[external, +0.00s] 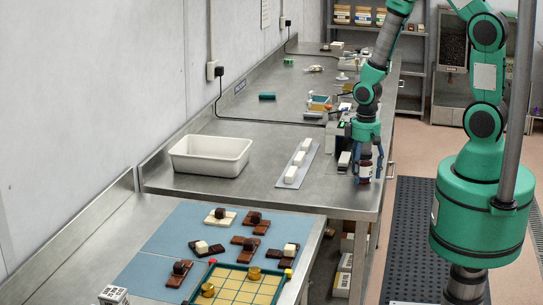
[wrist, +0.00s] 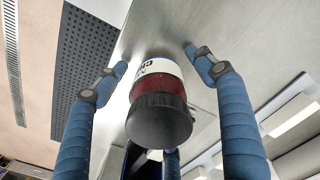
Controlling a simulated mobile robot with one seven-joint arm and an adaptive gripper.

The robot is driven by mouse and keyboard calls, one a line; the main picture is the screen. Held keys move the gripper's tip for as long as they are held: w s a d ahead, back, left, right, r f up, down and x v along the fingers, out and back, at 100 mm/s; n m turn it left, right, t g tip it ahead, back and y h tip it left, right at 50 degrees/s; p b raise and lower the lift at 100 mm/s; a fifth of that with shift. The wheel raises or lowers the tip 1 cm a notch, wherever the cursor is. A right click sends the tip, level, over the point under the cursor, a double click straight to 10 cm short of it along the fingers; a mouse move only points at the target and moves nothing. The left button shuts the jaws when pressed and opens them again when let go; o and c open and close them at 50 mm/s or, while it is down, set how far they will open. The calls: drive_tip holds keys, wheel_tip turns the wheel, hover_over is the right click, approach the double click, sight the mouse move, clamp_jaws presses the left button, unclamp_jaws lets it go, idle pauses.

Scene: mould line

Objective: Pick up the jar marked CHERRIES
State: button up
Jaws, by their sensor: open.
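A jar (wrist: 158,98) with a black lid, dark red contents and a white label shows in the middle of the wrist view. The label's visible letters begin with "CH"; the rest is turned out of sight. My gripper (wrist: 155,60) is open, with blue fingers spread on both sides of the jar and visible gaps to it. Another blue finger shows partly behind the lid. In the external view my gripper (external: 367,163) points down over the jar (external: 364,175), which stands upright near the right edge of the steel bench (external: 325,200).
A metal strip with several white blocks (external: 298,160) lies left of the jar. A white tub (external: 211,155) stands farther left. Boxes and small items sit behind my gripper. A blue mat (external: 165,238) with brown pieces is in front.

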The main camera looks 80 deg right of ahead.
sight(367, 153)
drive_tip(key=c, duration=1.5)
drive_tip(key=shift+r, duration=0.7)
drive_tip(key=shift+s+a+r+p, duration=0.1)
drive_tip(key=shift+s+r+p, duration=0.15)
drive_tip(key=shift+r, duration=0.35)
drive_tip(key=shift+s+r+p, duration=0.15)
drive_tip(key=shift+s+r, duration=0.05)
drive_tip(key=shift+r, duration=0.35)
drive_tip(key=s+a+r+p, duration=0.1)
drive_tip(key=s+a, duration=0.3)
drive_tip(key=s, duration=1)
drive_tip(key=shift+s+r, duration=0.15)
drive_tip(key=shift+s, duration=0.1)
drive_tip(key=shift+a, duration=0.1)
